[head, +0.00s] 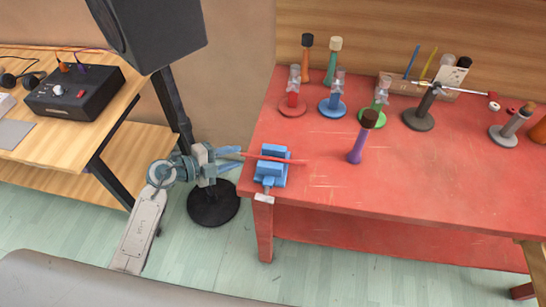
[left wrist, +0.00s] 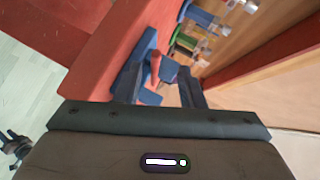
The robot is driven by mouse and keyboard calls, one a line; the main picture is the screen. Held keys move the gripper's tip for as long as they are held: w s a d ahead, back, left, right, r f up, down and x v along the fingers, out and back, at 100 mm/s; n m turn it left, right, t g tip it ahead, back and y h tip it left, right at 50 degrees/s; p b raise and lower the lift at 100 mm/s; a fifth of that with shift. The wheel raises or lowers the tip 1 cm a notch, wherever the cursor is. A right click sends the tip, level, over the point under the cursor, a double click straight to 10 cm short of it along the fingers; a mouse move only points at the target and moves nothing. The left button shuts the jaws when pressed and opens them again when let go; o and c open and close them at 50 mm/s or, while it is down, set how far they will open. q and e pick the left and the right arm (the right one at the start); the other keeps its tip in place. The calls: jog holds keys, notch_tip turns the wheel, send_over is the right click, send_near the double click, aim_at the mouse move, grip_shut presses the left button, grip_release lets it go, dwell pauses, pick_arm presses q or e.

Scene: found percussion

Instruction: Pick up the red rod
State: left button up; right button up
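The red rod (head: 285,159) lies across the top of a blue vise (head: 270,178) at the left front corner of the red table (head: 330,190). Its left end sticks out past the vise. My left gripper (head: 240,157) is open just left of the vise, its fingers pointing at the rod's left end. In the left wrist view the rod (left wrist: 155,68) shows end-on between the two spread fingers (left wrist: 162,88), with the blue vise behind it. I cannot tell whether the rod's end is between the fingertips or just beyond them. My right gripper is not in view.
A purple mallet (head: 356,152) with a dark head stands right of the vise. Red, blue (head: 333,105) and green stands hold clear pieces behind. A dark stand (head: 420,118) is farther right. A black speaker (head: 150,30) on a pole rises left of the table.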

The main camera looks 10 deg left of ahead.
aim_at(245, 154)
pick_arm(q)
jog(key=x, duration=0.1)
jog(key=p+x, duration=0.1)
jog(key=x, duration=0.3)
jog(key=shift+a+f, duration=0.1)
jog(key=shift+f, duration=0.2)
grip_shut()
